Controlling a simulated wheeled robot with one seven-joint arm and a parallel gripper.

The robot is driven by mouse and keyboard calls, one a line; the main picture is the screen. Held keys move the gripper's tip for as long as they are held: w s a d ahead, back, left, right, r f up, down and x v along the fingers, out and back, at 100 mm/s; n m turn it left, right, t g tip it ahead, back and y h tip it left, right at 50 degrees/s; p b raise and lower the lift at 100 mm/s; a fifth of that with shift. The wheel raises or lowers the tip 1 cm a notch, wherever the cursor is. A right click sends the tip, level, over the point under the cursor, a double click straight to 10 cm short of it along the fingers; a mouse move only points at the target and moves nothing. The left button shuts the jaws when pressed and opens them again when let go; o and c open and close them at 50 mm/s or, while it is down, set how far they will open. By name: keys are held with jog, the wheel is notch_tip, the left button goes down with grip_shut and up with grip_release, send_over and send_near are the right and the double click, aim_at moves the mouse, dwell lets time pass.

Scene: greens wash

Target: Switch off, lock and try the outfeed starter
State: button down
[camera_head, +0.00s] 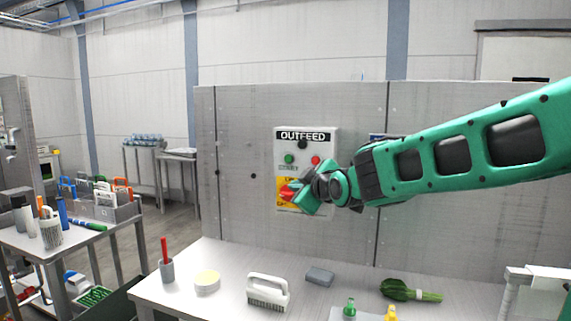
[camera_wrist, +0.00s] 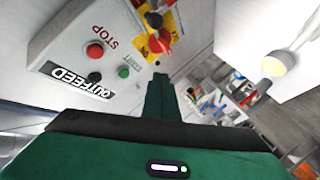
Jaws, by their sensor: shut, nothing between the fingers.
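The outfeed starter (camera_head: 329,140) is a light grey box on the grey wall panel, labelled OUTFEED. It has a green START button (camera_head: 289,159), a red STOP button (camera_head: 315,160) and a small black round part (camera_head: 302,144). Below them is a yellow plate (camera_head: 282,186) with a red switch handle (camera_head: 286,193). My gripper (camera_head: 302,205) is in front of the box's lower part and partly hides plate and handle. In the wrist view the shut, empty fingers (camera_wrist: 160,88) lie below the red handle (camera_wrist: 155,43); contact and handle position cannot be told. No lock can be made out on it.
A left table bears a grey rack (camera_head: 120,213) with several coloured items, too small to identify. The front bench (camera_head: 225,275) holds a white-handled brush (camera_head: 267,291), a cup with a red stick (camera_head: 166,268), a grey block (camera_head: 320,276) and greens (camera_head: 405,291).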

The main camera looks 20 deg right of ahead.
aim_at(288, 159)
jog(key=w+a+r+n+t+y, duration=0.1)
jog(key=w+a+r+n+t, duration=0.1)
jog(key=a+r, duration=0.2)
jog(key=shift+w+a+r+y, duration=0.3)
jog(key=shift+a+r, duration=0.1)
jog(key=shift+a, duration=0.1)
jog(key=w+d, duration=0.5)
jog(key=w, duration=0.2)
jog(key=shift+d, duration=0.15)
jog(key=shift+w, duration=0.1)
dwell(1.9)
jog(key=shift+w+d, duration=0.15)
jog(key=shift+d, duration=0.1)
